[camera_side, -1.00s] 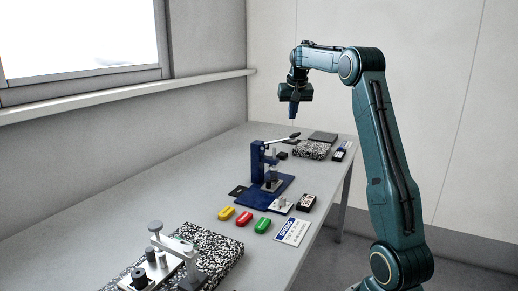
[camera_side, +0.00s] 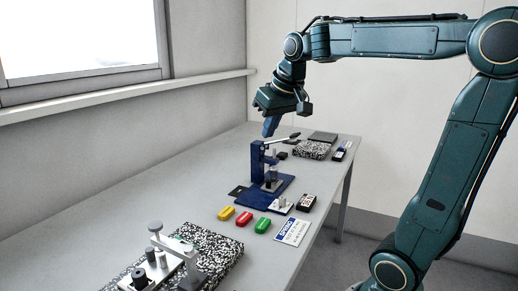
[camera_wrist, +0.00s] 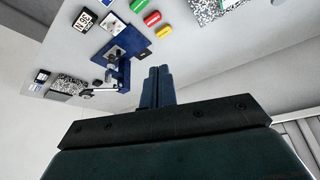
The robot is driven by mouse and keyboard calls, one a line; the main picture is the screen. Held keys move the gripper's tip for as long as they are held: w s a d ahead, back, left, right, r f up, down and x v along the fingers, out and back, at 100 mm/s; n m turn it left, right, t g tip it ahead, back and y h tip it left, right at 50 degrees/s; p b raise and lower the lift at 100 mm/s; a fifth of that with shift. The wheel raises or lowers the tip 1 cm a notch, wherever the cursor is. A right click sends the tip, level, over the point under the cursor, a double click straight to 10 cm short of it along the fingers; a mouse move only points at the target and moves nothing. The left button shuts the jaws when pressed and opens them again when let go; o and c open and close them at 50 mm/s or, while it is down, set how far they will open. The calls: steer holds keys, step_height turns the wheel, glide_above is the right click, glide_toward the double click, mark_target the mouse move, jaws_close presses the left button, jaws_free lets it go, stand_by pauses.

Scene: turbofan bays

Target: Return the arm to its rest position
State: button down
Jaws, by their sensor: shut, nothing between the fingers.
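My gripper (camera_side: 270,127) hangs from my arm above the table, just above and a little right of the blue press's upright in the side view. Its blue fingers are together with nothing between them, and they also show shut in the wrist view (camera_wrist: 157,72). The blue press (camera_side: 258,170) stands upright on its blue base plate on the table. My gripper looks apart from the press, though the depth gap is hard to judge.
The grey table (camera_side: 150,205) carries yellow (camera_side: 226,213), red (camera_side: 244,219) and green (camera_side: 262,225) blocks, a sign card (camera_side: 292,231) and a speckled block (camera_side: 313,149). A metal fixture (camera_side: 165,245) stands front left. Air above the table's left side is clear.

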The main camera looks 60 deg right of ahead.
steer(key=s+a+f+n+y, duration=0.1)
steer(key=s+a+f+n, duration=0.1)
steer(key=s+a+f, duration=0.2)
steer(key=s+a+f+n+y, duration=0.1)
steer(key=s+a+f, duration=0.3)
steer(key=s+a, duration=0.4)
steer(key=shift+s+a+f+n+t, duration=0.25)
steer(key=shift+s+a+n+t, duration=0.15)
steer(key=shift+s+n, duration=0.6)
